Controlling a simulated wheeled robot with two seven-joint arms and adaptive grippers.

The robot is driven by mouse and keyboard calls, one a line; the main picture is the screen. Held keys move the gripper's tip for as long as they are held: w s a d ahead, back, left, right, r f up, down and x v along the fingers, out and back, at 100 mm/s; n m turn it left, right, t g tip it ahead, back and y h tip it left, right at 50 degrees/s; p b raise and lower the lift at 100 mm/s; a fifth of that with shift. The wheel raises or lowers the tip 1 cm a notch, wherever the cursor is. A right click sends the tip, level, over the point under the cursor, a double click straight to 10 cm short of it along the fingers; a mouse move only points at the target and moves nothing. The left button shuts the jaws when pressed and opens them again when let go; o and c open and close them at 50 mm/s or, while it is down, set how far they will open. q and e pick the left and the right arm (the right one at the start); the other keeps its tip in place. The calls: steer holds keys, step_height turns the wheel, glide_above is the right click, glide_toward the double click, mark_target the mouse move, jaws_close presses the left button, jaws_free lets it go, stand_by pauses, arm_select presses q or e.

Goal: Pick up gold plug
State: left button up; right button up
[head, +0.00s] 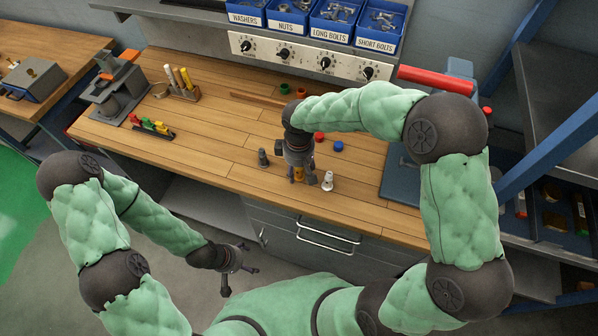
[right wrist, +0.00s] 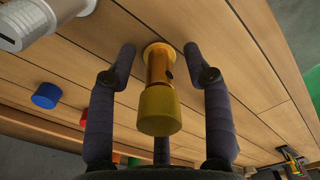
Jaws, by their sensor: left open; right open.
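The gold plug (right wrist: 160,103) stands on the wooden workbench in the right wrist view, with a wider yellow-gold end towards the camera. In the head view only a bit of the gold plug (head: 299,173) shows below my right gripper. My right gripper (right wrist: 160,60) is open, with its fingers on either side of the plug and apart from it. It comes down from above in the head view (head: 300,178). My left gripper (head: 238,283) is open and empty, in front of the bench and below its top.
A silver plug (head: 327,181) stands just right of my right gripper, and a dark plug (head: 263,158) stands to its left. Red (head: 319,137) and blue (head: 338,146) caps lie behind. Labelled blue bins (head: 290,22) stand at the back. The bench's front left is clear.

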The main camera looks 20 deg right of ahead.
steer(key=shift+f, duration=0.15)
steer(key=shift+c, duration=0.3)
jaws_close()
steer(key=shift+r, duration=0.55)
steer(key=r, duration=0.2)
steer(key=r+p, duration=0.1)
steer(key=shift+s+a, duration=0.1)
steer(key=shift+s, duration=0.15)
steer(key=s+a+r+p, duration=0.2)
steer(key=s+a+r, duration=0.3)
steer(key=s+r, duration=0.4)
steer(key=s, duration=0.3)
steer(key=shift+s+a+p, duration=0.2)
steer(key=shift+s+p, duration=0.05)
steer(key=shift+p, duration=0.15)
